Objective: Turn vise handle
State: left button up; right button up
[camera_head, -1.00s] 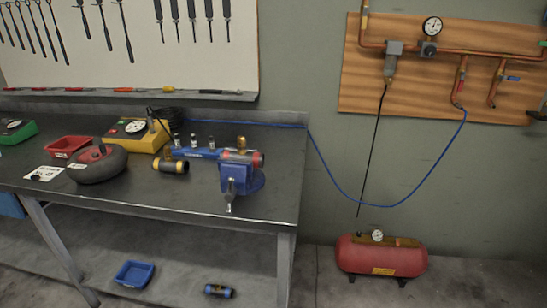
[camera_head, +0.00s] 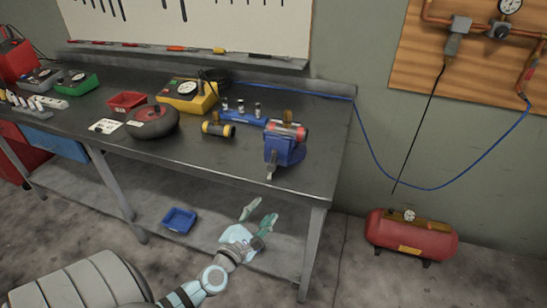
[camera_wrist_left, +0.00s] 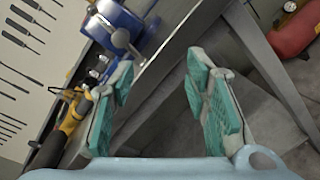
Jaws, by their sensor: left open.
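The blue vise (camera_head: 285,146) is at the right front corner of the dark workbench. It grips a pipe piece with red ends and a brass fitting on top. The vise handle (camera_head: 270,172) is a small grey bar hanging at its front. My left gripper (camera_head: 258,215) is open and empty, in front of the bench and lower than the vise. In the left wrist view the vise (camera_wrist_left: 108,22) and its handle (camera_wrist_left: 124,38) are beyond the fingertips, at upper left, with a gap between. My right gripper is in neither current view.
The workbench (camera_head: 240,165) carries a black-and-yellow cylinder (camera_head: 217,130), a yellow gauge box (camera_head: 187,96), a dark round tire (camera_head: 152,121) and a red tray (camera_head: 127,102). A blue tray (camera_head: 179,220) is on the lower shelf. A red air tank (camera_head: 411,236) stands at right.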

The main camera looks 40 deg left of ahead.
aim_at(271, 170)
pick_arm(q)
notch_tip(271, 170, up, 4)
jog(key=a+n+y, duration=0.2)
jog(key=n, duration=1)
jog(key=b+x, duration=0.1)
jog(key=x, duration=1.2)
jog(key=shift+w+a, duration=0.3)
jog(key=shift+w+a+r, duration=0.1)
jog(key=shift+w+a, duration=0.15)
jog(key=shift+w, duration=0.1)
